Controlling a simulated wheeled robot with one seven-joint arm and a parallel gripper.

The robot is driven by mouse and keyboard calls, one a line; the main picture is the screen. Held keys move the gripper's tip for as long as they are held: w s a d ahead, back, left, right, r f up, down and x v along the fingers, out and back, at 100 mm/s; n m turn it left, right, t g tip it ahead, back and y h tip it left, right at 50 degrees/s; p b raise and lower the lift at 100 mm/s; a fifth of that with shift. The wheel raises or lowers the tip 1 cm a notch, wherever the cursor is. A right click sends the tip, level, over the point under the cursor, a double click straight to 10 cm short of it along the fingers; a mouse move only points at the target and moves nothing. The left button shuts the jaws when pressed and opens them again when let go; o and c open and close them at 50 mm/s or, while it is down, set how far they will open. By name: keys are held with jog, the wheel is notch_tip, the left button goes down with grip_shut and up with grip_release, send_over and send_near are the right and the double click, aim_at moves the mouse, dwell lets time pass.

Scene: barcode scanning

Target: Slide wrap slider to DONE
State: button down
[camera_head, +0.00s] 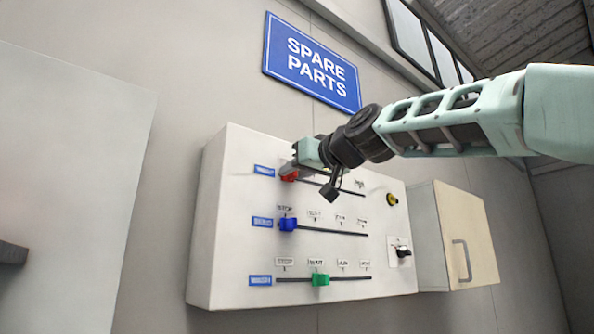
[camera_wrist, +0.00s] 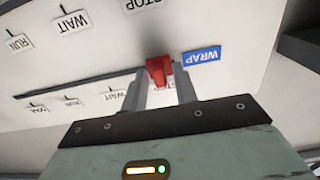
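The red wrap slider knob (camera_head: 290,175) sits at the left end of the top slot on the white panel in the head view, near its blue label (camera_head: 264,171). In the wrist view the red knob (camera_wrist: 159,71) is beside the blue WRAP label (camera_wrist: 201,56), which appears upside down. My gripper (camera_head: 301,162) is at the knob, with a finger on each side of it in the wrist view (camera_wrist: 160,88). Whether both fingers press on the knob is not clear. The top slot's right part shows, but my gripper hides most of its position tags.
A blue slider (camera_head: 288,224) and a green slider (camera_head: 320,279) sit on the lower slots. A yellow-black button (camera_head: 392,200) and a black switch (camera_head: 402,251) are at the panel's right. A cabinet (camera_head: 470,235) stands right of the panel.

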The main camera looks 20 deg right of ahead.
aim_at(362, 195)
jog(key=w+d+b, duration=0.1)
jog(key=d, duration=0.2)
jog(key=w+d+b, duration=0.1)
jog(key=d+b, duration=0.1)
jog(key=d, duration=0.1)
jog(key=w+d+b, duration=0.1)
jog(key=d, duration=0.2)
jog(key=shift+w+d+f+b, duration=0.15)
jog(key=shift+d+f+b, duration=0.1)
jog(key=shift+d+b, duration=0.15)
jog(key=w+d, duration=0.1)
jog(key=d, duration=0.4)
jog(key=w+d+p, duration=0.1)
jog(key=w+d, duration=0.1)
jog(key=d, duration=0.3)
jog(key=w+d+p, duration=0.1)
jog(key=d, duration=0.3)
jog(key=shift+w+d+r, duration=0.25)
jog(key=shift+d+r, duration=0.1)
jog(key=shift+d, duration=0.05)
jog(key=c, duration=1.4)
grip_release()
jog(key=shift+w+d, duration=0.1)
jog(key=shift+d, duration=0.05)
jog(key=shift+c, duration=0.2)
jog(key=shift+f, duration=0.1)
jog(key=shift+s, duration=0.35)
jog(key=b+v, duration=0.7)
jog(key=v, duration=0.9)
jog(key=shift+s, duration=0.35)
